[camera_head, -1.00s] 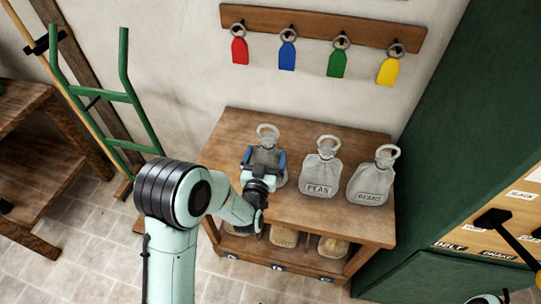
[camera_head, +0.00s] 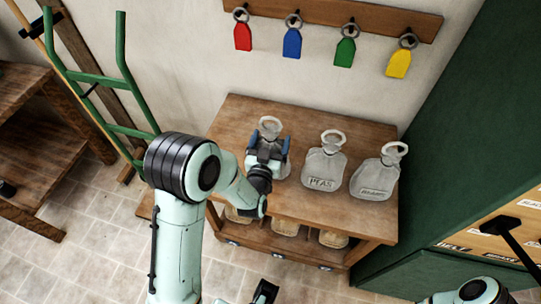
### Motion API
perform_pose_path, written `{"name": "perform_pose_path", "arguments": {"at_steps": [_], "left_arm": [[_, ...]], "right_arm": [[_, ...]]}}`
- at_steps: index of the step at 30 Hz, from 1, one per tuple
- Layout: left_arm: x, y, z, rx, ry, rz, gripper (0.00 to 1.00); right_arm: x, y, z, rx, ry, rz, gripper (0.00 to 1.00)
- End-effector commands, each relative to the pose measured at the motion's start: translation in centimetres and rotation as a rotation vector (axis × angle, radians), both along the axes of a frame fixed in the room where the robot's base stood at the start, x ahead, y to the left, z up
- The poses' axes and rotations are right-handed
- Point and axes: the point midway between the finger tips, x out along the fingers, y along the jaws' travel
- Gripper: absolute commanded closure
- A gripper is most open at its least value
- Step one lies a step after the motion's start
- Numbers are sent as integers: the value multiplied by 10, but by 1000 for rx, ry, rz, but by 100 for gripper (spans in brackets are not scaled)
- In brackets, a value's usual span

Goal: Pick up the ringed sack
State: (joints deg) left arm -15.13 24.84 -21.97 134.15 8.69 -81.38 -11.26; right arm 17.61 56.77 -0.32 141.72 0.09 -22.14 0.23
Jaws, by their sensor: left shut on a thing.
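Three grey sacks, each with a pale ring at its top, stand in a row on a wooden table (camera_head: 235,115). My left gripper (camera_head: 268,148) is shut on the left sack (camera_head: 270,128), with a blue finger on each side of it. The gripper hides most of that sack's front and any label. I cannot tell whether its base touches the table. The middle sack (camera_head: 323,168) reads PEAS. The right sack (camera_head: 374,180) has a label hard to read. A dark part (camera_head: 265,291) at the bottom edge may be my right gripper; its jaws cannot be made out.
A wall rail (camera_head: 335,18) holds red, blue, green and yellow tags. A green hand truck (camera_head: 122,80) stands left of the table, beside a wooden shelf unit (camera_head: 40,120). A green cabinet (camera_head: 440,140) closes off the right. Lower shelf bags (camera_head: 285,228) sit under the tabletop.

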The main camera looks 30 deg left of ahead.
Motion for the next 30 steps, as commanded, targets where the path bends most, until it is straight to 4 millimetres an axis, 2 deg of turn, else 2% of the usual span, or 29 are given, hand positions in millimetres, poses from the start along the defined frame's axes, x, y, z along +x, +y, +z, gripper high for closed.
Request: {"name": "perform_pose_path", "arguments": {"at_steps": [8,21,25,30], "left_arm": [[1,0,9,0,-9,1,95],[1,0,83,-3,-13,0,95],[1,0,96,-1,-11,1,95],[1,0,103,1,-8,0,95]], "right_arm": [[0,0,1,0,0,0,57],[3,0,13,0,-4,1,57],[4,0,15,0,-4,1,57],[4,0,16,1,-5,0,57]]}}
